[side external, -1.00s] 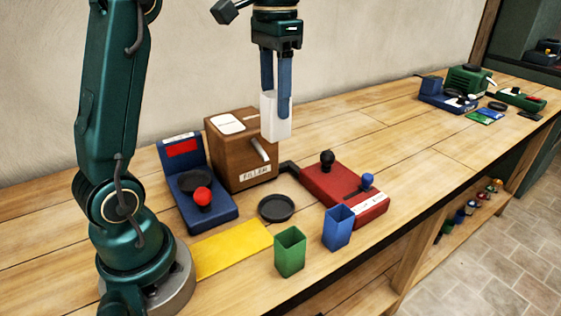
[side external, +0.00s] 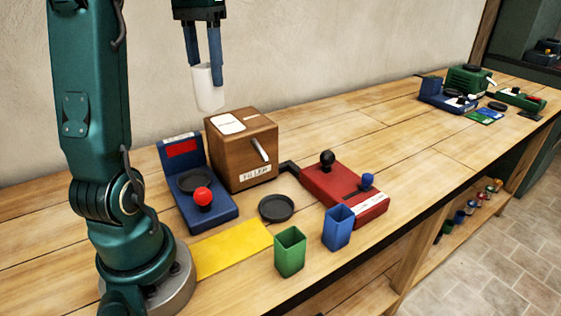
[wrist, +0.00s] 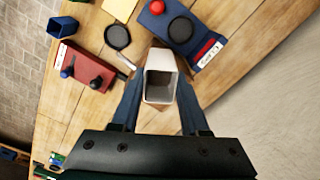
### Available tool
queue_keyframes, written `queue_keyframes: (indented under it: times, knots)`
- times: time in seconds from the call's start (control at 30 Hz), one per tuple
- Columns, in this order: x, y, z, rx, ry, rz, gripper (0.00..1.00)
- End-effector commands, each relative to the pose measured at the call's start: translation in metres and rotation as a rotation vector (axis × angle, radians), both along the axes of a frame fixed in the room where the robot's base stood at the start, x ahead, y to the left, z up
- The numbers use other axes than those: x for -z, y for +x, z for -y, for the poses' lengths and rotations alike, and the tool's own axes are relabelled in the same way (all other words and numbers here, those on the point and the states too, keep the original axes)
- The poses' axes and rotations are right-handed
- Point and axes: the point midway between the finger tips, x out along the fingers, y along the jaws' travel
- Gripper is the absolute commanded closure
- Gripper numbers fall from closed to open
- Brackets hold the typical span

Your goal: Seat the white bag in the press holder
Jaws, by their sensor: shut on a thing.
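The white bag (side external: 208,97) is a tall, open-topped square sleeve. My gripper (side external: 205,72) is shut on it and holds it upright in the air, above and slightly left of the wooden filler box. In the wrist view, the bag (wrist: 160,84) sits between the two blue fingers with its open mouth showing; I cannot tell whether anything is inside. A red machine (side external: 345,196) with a black knob and a blue knob stands right of the filler; no label names it the press. I cannot make out a holder on it for certain.
The filler (side external: 240,150) has a side lever. Left of it is a blue device (side external: 200,200) with a black pan and red knob. In front are a black dish (side external: 276,207), yellow mat (side external: 232,250), green cup (side external: 290,252) and blue cup (side external: 338,228).

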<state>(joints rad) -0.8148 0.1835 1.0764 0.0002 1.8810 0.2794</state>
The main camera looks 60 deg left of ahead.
Motion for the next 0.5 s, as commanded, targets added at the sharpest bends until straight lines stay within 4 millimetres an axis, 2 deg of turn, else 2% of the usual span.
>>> queue_keyframes:
  times: [0.1, 0.3, 0.5]
  knots:
    - [0.0, -0.023, -0.016, -0.119, 0.0, 0.0, 1.0]
    - [0.001, -0.054, -0.032, -0.274, 0.001, 0.001, 1.0]
    - [0.025, -0.054, -0.031, -0.272, -0.004, -0.002, 1.0]
